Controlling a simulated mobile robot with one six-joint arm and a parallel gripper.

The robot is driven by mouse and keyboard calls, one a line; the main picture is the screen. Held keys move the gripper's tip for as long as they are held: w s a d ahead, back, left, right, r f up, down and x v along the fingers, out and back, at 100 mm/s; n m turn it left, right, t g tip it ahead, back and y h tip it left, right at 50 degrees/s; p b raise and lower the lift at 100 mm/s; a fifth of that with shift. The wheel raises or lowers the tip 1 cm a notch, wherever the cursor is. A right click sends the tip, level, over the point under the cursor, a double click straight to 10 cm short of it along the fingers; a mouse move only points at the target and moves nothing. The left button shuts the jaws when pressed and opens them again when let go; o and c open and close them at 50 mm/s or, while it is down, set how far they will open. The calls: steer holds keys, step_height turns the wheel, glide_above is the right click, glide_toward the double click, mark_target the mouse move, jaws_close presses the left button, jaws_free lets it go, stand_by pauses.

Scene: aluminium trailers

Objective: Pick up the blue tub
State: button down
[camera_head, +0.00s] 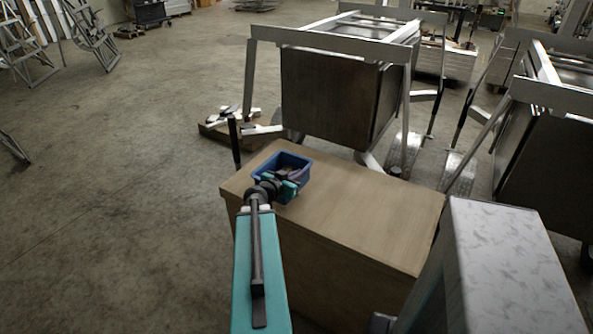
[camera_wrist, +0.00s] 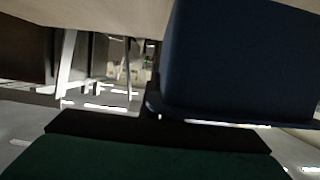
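The blue tub (camera_head: 287,160) stands upright near the far left corner of a brown box-like stand (camera_head: 365,215). My gripper (camera_head: 286,181) is at the near side of the tub and overlaps its near wall and opening in the head view. Dark shapes show inside the tub, but I cannot tell whether they are contents or my fingers. In the wrist view, which looks upside down, the tub (camera_wrist: 240,65) fills the upper right, its rim low in the picture. A dark part of my gripper (camera_wrist: 155,132) runs across below the rim. The finger gap is hidden, and no grip on the tub can be made out.
The stand's top is clear to the right of the tub. A metal trailer (camera_head: 335,95) stands tilted up behind it, with another trailer (camera_head: 550,150) at the right. A low wooden pallet with parts (camera_head: 235,130) lies behind the stand. The concrete floor (camera_head: 130,200) at the left is open.

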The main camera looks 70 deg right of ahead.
steer(key=shift+s+a+r+p, duration=0.15)
steer(key=shift+a+p, duration=0.3)
steer(key=shift+p, duration=1.5)
steer(key=shift+s+a+r+p, duration=0.15)
steer(key=shift+a+p, duration=0.25)
steer(key=shift+p, duration=1.55)
steer(key=shift+s+a+f+p, duration=0.1)
steer(key=shift+s+a+p, duration=0.25)
steer(key=shift+a+p, duration=0.15)
steer(key=shift+s+a+p, duration=0.3)
steer(key=shift+a+p, duration=0.1)
steer(key=shift+a, duration=0.2)
